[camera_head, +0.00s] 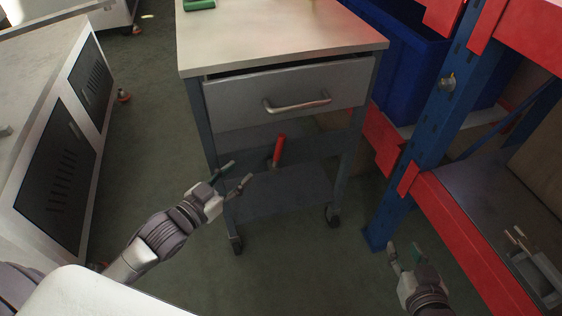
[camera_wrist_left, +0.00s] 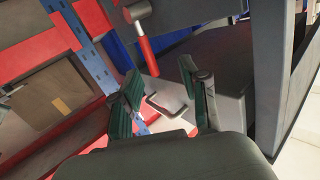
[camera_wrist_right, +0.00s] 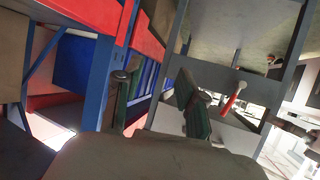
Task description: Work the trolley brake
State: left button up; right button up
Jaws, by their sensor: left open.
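The trolley (camera_head: 281,97) stands in front of me, with a pale top, a drawer and a low shelf (camera_head: 270,203). A red-handled lever (camera_head: 279,150) with a grey metal end stands over the low shelf; it also shows in the left wrist view (camera_wrist_left: 146,56) and the right wrist view (camera_wrist_right: 234,98). I cannot tell how it is fixed. My left gripper (camera_head: 238,173) is open and empty at the trolley's near left side, left of the red handle and apart from it. My right gripper (camera_head: 404,252) is open and empty, low, right of the trolley.
The drawer handle (camera_head: 298,104) juts out above the shelf. Castors (camera_head: 236,244) show at the trolley's feet. A red and blue rack (camera_head: 415,150) with a blue bin (camera_head: 403,60) stands close on the right. A grey cabinet (camera_head: 65,165) is at left. Floor between cabinet and trolley is clear.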

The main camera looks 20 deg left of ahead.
aim_at(279, 141)
pick_arm(q)
jog(key=shift+m+t+h, duration=0.3)
jog(key=shift+h, duration=0.4)
jog(key=w+d+r, duration=0.1)
jog(key=w, duration=0.1)
jog(key=w+d+r+b, duration=0.1)
jog(key=w+d, duration=0.1)
jog(key=w+d+r+b, duration=0.1)
jog(key=w+d, duration=0.1)
jog(key=shift+w+d, duration=0.1)
jog(key=shift+w, duration=0.2)
jog(key=b+x, duration=0.1)
jog(key=x, duration=0.4)
jog(key=shift+b, duration=0.3)
jog(key=shift+w+d, duration=0.15)
jog(key=shift+w, duration=0.2)
pick_arm(e)
notch_tip(279, 141, up, 16)
jog(key=a+t+y, duration=0.2)
jog(key=t+y, duration=0.1)
jog(key=t, duration=0.5)
jog(key=shift+w+f+t, duration=0.25)
jog(key=shift+t, duration=0.15)
pick_arm(q)
grip_shut()
